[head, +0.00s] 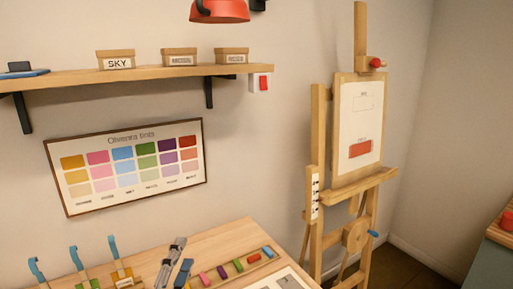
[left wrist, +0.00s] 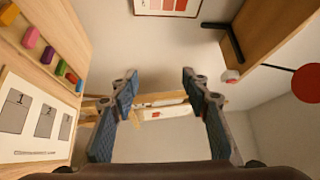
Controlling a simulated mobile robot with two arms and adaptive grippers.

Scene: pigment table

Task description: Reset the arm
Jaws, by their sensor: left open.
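My left gripper (head: 174,263) shows at the bottom of the head view, over the wooden table (head: 218,240). In the left wrist view its two blue-padded fingers stand wide apart, and the left gripper (left wrist: 160,85) has nothing between them. The fingers point toward the easel (left wrist: 181,103), which stands well beyond them. My right gripper is in neither view.
Colored pigment sticks (head: 238,265) lie in a row on the table, near a white card (head: 262,284). Blue-handled tools (head: 77,258) stand at left. The easel (head: 318,143) is at right. A wall shelf (head: 150,75) holds small boxes (head: 180,57); a red lamp (head: 219,11) hangs above.

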